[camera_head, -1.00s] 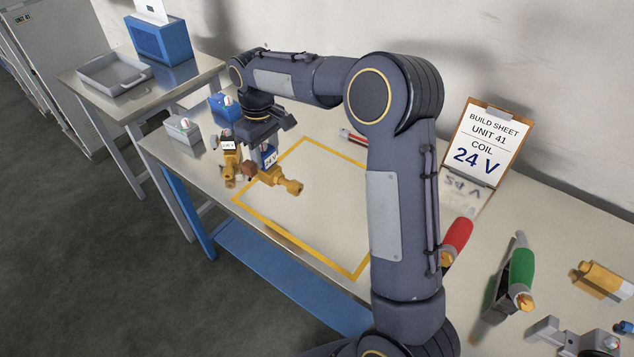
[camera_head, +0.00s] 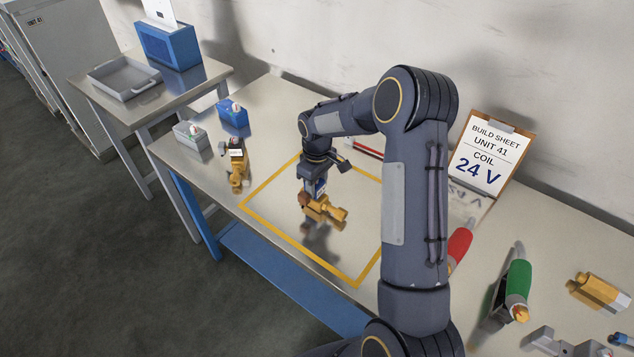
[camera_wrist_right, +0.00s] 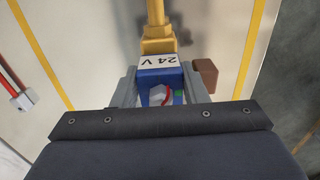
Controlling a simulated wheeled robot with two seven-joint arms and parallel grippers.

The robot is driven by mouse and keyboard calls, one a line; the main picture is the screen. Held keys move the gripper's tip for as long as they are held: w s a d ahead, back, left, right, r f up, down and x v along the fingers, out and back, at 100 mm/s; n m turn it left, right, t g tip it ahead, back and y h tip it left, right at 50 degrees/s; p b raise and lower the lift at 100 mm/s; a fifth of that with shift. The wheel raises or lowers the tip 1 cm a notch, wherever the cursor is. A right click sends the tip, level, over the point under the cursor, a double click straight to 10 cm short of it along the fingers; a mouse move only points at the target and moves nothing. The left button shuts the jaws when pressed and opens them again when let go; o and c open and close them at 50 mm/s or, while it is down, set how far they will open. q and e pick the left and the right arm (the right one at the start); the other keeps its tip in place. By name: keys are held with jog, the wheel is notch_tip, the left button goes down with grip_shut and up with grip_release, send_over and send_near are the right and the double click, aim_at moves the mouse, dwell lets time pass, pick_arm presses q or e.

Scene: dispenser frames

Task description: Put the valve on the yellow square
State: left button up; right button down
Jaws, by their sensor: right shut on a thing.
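My right gripper (camera_head: 315,184) is shut on the blue coil of a brass valve (camera_head: 328,211). The coil (camera_wrist_right: 158,77) carries a "24 V" label, and a brown block sits beside it in the wrist view. The valve hangs over the inside of the yellow square (camera_head: 282,242), with a dark shadow below it, so it appears a little above the table. A second brass valve (camera_head: 238,178) with a black-and-white-labelled coil stands outside the square, left of its corner. My left gripper is not in view.
A grey block (camera_head: 192,136) and a blue block (camera_head: 233,112) stand at the table's left end. The build sheet (camera_head: 482,157) stands at the back. Green (camera_head: 519,283) and red (camera_head: 459,246) handled tools lie right.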

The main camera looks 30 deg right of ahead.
jog(key=shift+f, duration=0.1)
jog(key=c, duration=1.3)
grip_release()
jog(key=shift+f, duration=0.15)
jog(key=o, duration=0.5)
jog(key=shift+c, duration=0.2)
jog(key=shift+r, duration=0.2)
